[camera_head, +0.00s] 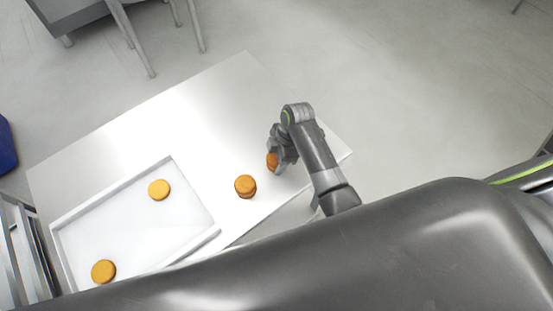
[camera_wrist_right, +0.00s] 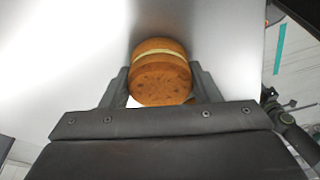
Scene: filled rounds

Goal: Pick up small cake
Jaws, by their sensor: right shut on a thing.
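A small round cake (camera_wrist_right: 160,80), orange-brown with a pale cream layer, sits between the fingers of my right gripper (camera_wrist_right: 160,92) in the right wrist view. The fingers press on its two sides. In the head view the held cake (camera_head: 272,161) shows at the tip of my right gripper (camera_head: 276,158), over the right part of the white table (camera_head: 190,115). Another cake (camera_head: 245,185) stands on the table to the left of the gripper. My left gripper is not in view.
A white tray (camera_head: 212,232) lies on the left part of the table. It holds a cake (camera_head: 159,189) near its far side and another cake (camera_head: 103,271) near its front. The table's far middle is clear. A grey table with legs (camera_head: 128,30) stands at the back left.

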